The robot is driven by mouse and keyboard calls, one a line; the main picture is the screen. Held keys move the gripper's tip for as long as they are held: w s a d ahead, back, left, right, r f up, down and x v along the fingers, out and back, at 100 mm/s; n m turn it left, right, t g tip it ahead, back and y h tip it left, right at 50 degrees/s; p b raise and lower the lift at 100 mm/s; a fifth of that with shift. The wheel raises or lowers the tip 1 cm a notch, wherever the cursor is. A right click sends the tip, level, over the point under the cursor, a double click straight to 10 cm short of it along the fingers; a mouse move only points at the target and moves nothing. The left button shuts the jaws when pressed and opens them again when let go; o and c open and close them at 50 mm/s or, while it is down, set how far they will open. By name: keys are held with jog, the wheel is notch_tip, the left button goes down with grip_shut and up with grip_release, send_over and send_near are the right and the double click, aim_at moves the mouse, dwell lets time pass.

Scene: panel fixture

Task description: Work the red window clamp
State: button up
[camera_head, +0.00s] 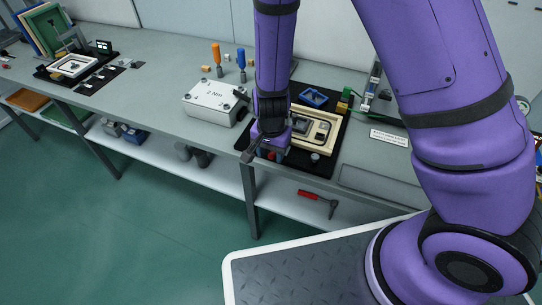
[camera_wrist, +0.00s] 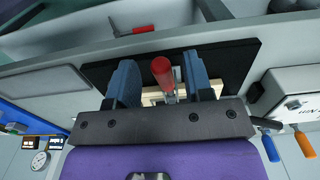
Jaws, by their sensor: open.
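The red window clamp handle (camera_wrist: 163,72) shows in the wrist view, its rounded end between my two blue fingers. Its metal part runs down from the handle, and the base is partly hidden by my gripper. My gripper (camera_wrist: 164,84) is open, with one finger on each side of the handle and visible gaps. In the head view my gripper (camera_head: 266,150) is over the front left part of the beige window fixture (camera_head: 322,131), which lies on a black mat (camera_head: 328,158). The clamp is mostly hidden there by my gripper.
A white box (camera_head: 212,98) stands left of the mat, with orange (camera_head: 216,56) and blue (camera_head: 240,60) screwdrivers behind it. A blue tray (camera_head: 314,97) is behind the fixture. A red-handled tool (camera_head: 316,196) lies on the shelf below.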

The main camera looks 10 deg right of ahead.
jog(key=shift+f, duration=1.15)
jog(key=shift+c, duration=0.2)
grip_shut()
jog(key=shift+r, duration=0.1)
jog(key=shift+w+d+r+g+y, duration=0.25)
jog(key=shift+r+g+y, duration=0.1)
jog(key=shift+r+g, duration=0.2)
jog(key=shift+w+d+r+g+y, duration=0.1)
jog(key=shift+w+r+g+y, duration=0.2)
jog(key=shift+r+g+y, duration=0.25)
jog(key=shift+w+d+r+g+y, duration=0.25)
jog(key=shift+r+g, duration=0.15)
jog(key=shift+g, duration=0.2)
jog(key=shift+w+d+r+g+y, duration=0.3)
jog(key=shift+w+r+g+y, duration=0.25)
jog(key=shift+g, duration=0.2)
jog(key=shift+w+d+r+g+y, duration=0.3)
jog(key=shift+w+r+g+y, duration=0.2)
jog(key=shift+g, duration=0.25)
jog(key=shift+r, duration=0.1)
